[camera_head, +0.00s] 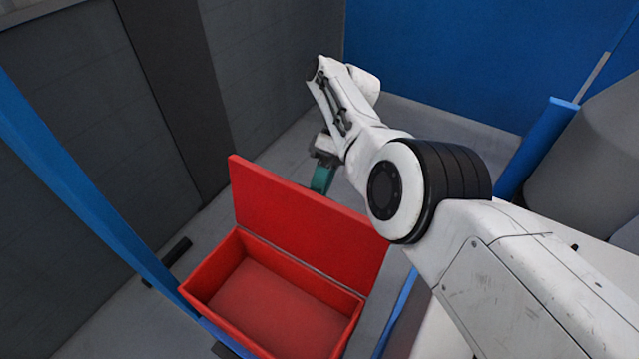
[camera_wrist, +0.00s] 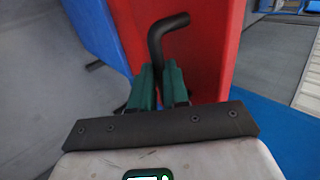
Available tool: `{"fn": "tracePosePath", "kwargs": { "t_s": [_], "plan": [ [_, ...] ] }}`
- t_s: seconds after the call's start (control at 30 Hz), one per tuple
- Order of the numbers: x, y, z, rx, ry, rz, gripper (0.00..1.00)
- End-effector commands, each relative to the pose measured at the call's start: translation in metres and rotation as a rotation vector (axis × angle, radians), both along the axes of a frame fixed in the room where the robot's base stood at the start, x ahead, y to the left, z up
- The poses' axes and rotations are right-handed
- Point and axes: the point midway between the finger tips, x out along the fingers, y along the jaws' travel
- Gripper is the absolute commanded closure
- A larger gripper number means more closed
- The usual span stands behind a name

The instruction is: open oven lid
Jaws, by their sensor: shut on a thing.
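The oven is a red open-topped box (camera_head: 205,272) with a red lid (camera_head: 300,222). The lid stands raised, roughly upright, along the far side of the box, and the inside of the box is visible and looks empty. My gripper (camera_head: 322,178) is behind the lid's upper edge, partly hidden by it. In the wrist view my gripper (camera_wrist: 160,82) has its green fingers shut around the lower part of a dark bent handle (camera_wrist: 168,22). The handle stands in front of the red lid surface (camera_wrist: 205,40).
A blue bar (camera_head: 85,195) runs along the left of the box. Grey walls (camera_head: 80,110) stand at the left, and a blue wall (camera_head: 450,60) stands at the back. Grey floor (camera_head: 270,155) is clear behind the lid. A blue post (camera_head: 535,150) is at the right.

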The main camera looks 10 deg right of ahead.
Motion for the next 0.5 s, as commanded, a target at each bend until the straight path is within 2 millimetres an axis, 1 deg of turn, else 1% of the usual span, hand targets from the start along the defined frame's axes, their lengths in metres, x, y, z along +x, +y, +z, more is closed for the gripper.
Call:
{"fn": "tracePosePath", "kwargs": {
  "t_s": [0.03, 0.33, 0.37, 0.5],
  "plan": [
    [-0.0010, -0.0050, -0.0138, -0.015, -0.003, -0.011, 1.00],
    [-0.0002, -0.0071, -0.0136, -0.016, -0.004, -0.013, 1.00],
    [-0.0002, -0.0072, -0.0136, -0.016, -0.004, -0.013, 0.84],
    [-0.0001, -0.0069, -0.0132, -0.016, -0.004, -0.013, 0.71]
  ]
}}
